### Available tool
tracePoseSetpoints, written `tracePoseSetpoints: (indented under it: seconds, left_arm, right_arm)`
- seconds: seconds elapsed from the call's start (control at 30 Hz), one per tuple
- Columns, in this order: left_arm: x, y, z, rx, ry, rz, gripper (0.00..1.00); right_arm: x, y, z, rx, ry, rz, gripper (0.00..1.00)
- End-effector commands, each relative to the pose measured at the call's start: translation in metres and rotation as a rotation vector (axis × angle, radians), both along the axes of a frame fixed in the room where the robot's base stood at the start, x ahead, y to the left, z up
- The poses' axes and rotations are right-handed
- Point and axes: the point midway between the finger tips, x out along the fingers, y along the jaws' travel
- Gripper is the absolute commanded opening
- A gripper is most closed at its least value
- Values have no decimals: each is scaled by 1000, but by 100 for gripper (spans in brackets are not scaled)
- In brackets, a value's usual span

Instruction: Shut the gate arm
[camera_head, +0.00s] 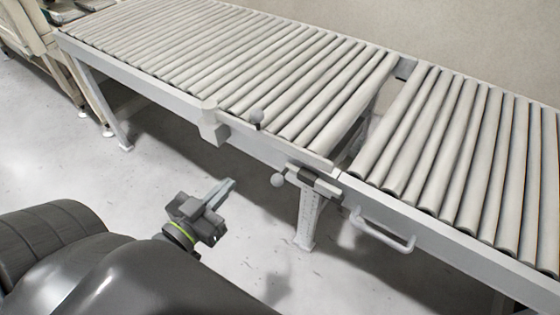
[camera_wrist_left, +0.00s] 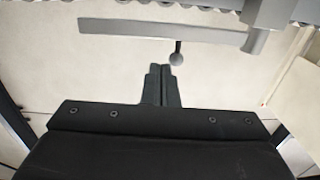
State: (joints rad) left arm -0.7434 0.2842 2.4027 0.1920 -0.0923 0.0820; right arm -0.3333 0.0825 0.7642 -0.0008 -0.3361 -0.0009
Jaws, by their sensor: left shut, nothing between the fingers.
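The gate arm appears to be the pale narrow bar (camera_head: 295,151) along the conveyor's front edge, running from a blocky post (camera_head: 209,122) towards a latch-like fitting (camera_head: 318,182). A small dark ball knob (camera_head: 257,116) stands near the bar. A paler ball knob (camera_head: 277,180) sticks out beside the fitting. In the left wrist view a grey bar (camera_wrist_left: 150,31) crosses the top, with a ball knob (camera_wrist_left: 176,59) on a dark stem beyond my fingertips. My left gripper (camera_head: 231,184) is shut and empty, in front of the conveyor, apart from it. My right gripper is not in view.
The roller conveyor (camera_head: 160,72) spans the view, with a gap before its right-hand section (camera_head: 440,205). A U-shaped handle (camera_head: 385,236) sticks out from the right section's front. A support leg (camera_head: 308,215) stands below. The floor (camera_head: 120,185) between me and the conveyor is clear.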

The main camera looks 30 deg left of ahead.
Motion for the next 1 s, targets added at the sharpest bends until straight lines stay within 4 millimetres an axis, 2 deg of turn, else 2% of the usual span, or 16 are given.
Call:
tracePoseSetpoints:
  seconds: [0.13,0.27,0.8,1.0]
  left_arm:
    - [3,-2,7,-3,-16,-6,0]
    - [15,-3,8,-3,-17,-5,0]
    - [99,-7,8,-4,-16,-5,0]
    - [125,-7,7,-3,-15,-4,0]
  right_arm:
    - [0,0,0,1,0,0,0]
    - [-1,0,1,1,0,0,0]
    - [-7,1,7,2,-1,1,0]
    - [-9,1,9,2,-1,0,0]
